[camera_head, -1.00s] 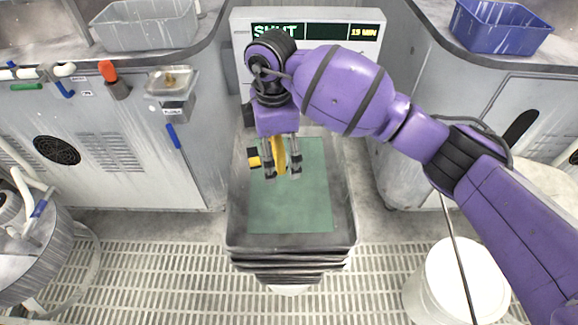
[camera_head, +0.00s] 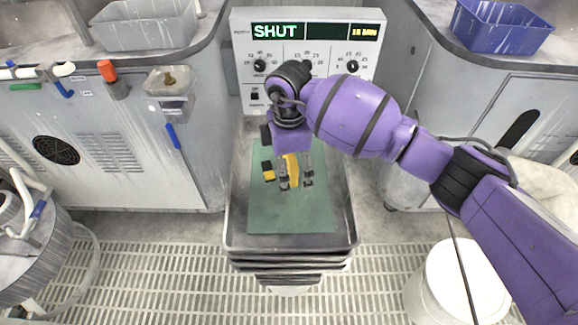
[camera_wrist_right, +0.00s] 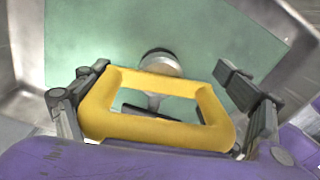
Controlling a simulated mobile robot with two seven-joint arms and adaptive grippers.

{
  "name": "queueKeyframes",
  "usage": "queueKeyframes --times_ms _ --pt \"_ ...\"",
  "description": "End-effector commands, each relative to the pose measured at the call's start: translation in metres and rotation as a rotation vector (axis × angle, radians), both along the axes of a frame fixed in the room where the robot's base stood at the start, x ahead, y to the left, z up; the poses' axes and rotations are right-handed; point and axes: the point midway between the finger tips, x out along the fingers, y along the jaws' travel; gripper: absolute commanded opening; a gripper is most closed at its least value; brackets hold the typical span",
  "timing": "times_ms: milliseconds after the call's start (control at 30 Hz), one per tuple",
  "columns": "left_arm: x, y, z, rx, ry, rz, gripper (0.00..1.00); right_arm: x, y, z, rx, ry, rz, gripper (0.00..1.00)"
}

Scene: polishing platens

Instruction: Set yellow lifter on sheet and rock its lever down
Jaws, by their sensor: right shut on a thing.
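The yellow lifter (camera_head: 292,170) is held in my right gripper (camera_head: 295,184) over the green sheet (camera_head: 290,218). In the right wrist view, its yellow frame-shaped handle (camera_wrist_right: 165,131) spans between the fingers of my right gripper (camera_wrist_right: 165,85). A pale round disc (camera_wrist_right: 160,63) and a dark bar show beyond and through the handle. In the head view, a black and yellow piece (camera_head: 268,170) sticks out left of the gripper; I cannot tell if it is the lever. I cannot tell whether the lifter touches the sheet. My left gripper is not in view.
The sheet lies in a grey metal tray (camera_head: 240,242) on a stack. A panel with displays and knobs (camera_head: 305,72) stands behind it. Grey cabinets flank the tray. A white bucket (camera_head: 455,285) stands at lower right, and a round drum (camera_head: 30,250) at left.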

Motion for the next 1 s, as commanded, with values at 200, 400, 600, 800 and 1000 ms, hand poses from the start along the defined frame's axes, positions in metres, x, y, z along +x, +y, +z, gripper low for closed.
queueKeyframes --times_ms 200,400,600,800,1000 --pt "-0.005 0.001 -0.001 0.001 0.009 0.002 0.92 0.0 0.0 -0.002 0.0 0.001 0.0 0.99" --pt "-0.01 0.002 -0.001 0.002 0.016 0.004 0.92 0.0 0.0 -0.002 0.0 0.001 0.0 1.0" --pt "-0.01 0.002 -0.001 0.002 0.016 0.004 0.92 0.0 0.0 -0.001 0.0 0.0 0.0 1.0" --pt "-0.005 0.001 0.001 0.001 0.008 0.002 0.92 0.001 0.0 0.022 0.0 -0.002 0.0 1.0" --pt "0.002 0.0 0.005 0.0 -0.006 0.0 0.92 0.002 0.001 0.066 0.001 -0.004 0.0 1.0"
